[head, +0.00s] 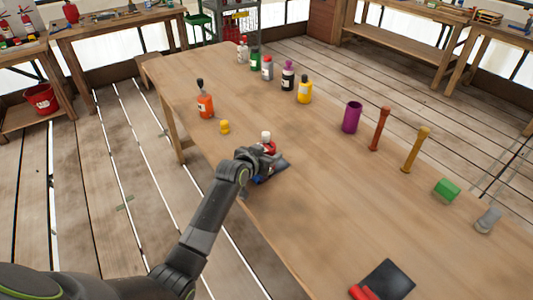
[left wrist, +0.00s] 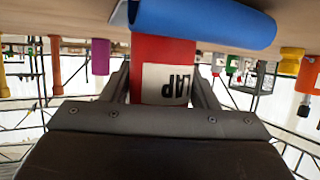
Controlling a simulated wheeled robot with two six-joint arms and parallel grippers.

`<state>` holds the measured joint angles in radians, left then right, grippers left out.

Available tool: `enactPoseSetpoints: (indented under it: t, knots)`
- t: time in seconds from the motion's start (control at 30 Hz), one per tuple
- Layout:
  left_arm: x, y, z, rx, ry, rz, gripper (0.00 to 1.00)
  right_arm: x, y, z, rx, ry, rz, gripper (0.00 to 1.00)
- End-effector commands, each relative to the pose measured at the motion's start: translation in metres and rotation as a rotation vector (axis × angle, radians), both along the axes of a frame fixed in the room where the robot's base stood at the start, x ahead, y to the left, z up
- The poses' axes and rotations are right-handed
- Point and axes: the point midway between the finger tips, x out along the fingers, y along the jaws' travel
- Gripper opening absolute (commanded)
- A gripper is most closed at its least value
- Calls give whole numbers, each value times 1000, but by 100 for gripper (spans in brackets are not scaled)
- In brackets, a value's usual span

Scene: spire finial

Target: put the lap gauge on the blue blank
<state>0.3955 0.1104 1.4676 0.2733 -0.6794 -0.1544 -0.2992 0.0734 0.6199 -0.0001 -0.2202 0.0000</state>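The lap gauge (head: 268,148) is red with a white top; in the left wrist view its red body (left wrist: 163,60) carries a white LAP label. My left gripper (head: 260,158) has its fingers against both sides of it, also in the left wrist view (left wrist: 163,92). The blue blank (head: 261,180) is mostly hidden by my gripper in the head view. In the left wrist view, which is upside down, the blue blank (left wrist: 215,20) lies across the gauge's lower end; I cannot tell whether they touch. My right gripper is not in view.
An orange bottle (head: 205,105) and yellow piece (head: 224,127) stand left of my gripper. Several bottles, a purple cup (head: 351,117) and a green block (head: 447,189) line the far side.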

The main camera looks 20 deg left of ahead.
Motion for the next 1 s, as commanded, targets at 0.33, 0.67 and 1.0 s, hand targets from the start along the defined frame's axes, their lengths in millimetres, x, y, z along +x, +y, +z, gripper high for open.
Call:
enactPoseSetpoints:
  t: [0.33,0.67,1.0]
  knots:
    - [0,0,0,0,0,0,74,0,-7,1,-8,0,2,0]
    - [-15,3,9,0,0,0,74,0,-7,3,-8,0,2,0]
    - [-63,13,30,1,-1,1,74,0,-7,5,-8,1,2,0]
